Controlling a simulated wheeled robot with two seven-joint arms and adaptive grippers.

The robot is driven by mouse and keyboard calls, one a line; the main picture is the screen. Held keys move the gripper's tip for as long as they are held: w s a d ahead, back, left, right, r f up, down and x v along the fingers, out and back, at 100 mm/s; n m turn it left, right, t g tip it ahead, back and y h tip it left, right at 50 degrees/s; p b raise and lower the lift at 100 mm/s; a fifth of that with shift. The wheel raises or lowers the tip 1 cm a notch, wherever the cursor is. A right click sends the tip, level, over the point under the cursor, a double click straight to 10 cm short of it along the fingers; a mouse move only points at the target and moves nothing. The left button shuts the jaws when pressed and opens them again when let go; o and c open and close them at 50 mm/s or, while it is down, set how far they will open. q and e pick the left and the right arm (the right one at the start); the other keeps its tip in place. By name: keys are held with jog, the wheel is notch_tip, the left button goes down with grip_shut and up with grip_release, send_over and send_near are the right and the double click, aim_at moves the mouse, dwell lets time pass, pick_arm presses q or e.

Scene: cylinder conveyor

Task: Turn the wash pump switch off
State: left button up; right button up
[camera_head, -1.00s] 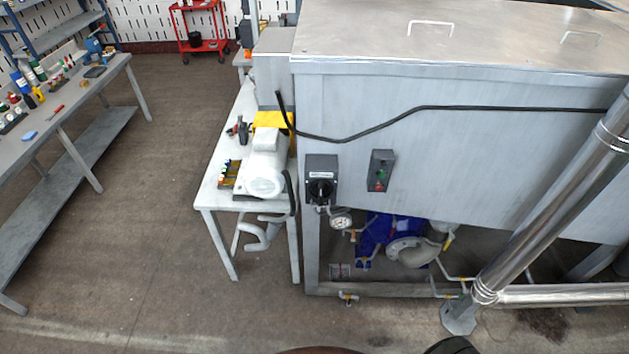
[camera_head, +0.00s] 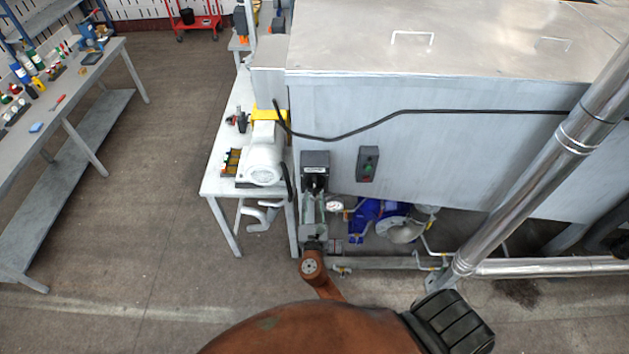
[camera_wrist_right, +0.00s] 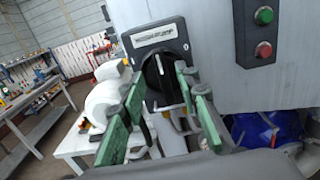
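The wash pump switch is a dark grey box (camera_head: 315,158) with a white label and a black rotary knob, on the left front corner of the large metal machine. In the right wrist view the black knob (camera_wrist_right: 163,77) shows below the label on the switch box (camera_wrist_right: 153,38). My right gripper (camera_head: 314,193) is just below and in front of the knob, partly covering it. In the wrist view its green-padded fingers (camera_wrist_right: 160,95) are apart, on either side of the knob; contact cannot be told. My left gripper is not in view.
A control box (camera_head: 367,164) with green and red buttons sits right of the switch. A white motor (camera_head: 262,162) stands on a small table (camera_head: 215,186) to the left. A gauge (camera_head: 335,206), a blue pump (camera_head: 366,222) and pipes lie below. A thick metal pipe (camera_head: 540,172) slants across the right.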

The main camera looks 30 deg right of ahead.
aim_at(314, 186)
jog(key=p+x, duration=0.1)
jog(key=x, duration=0.5)
jog(key=shift+w, duration=0.15)
jog(key=shift+w+d, duration=0.15)
jog(key=shift+w, duration=0.1)
jog(key=shift+w+d+f, duration=0.1)
jog(key=shift+w, duration=0.05)
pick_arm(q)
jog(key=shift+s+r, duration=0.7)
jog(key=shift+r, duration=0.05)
pick_arm(e)
grip_shut()
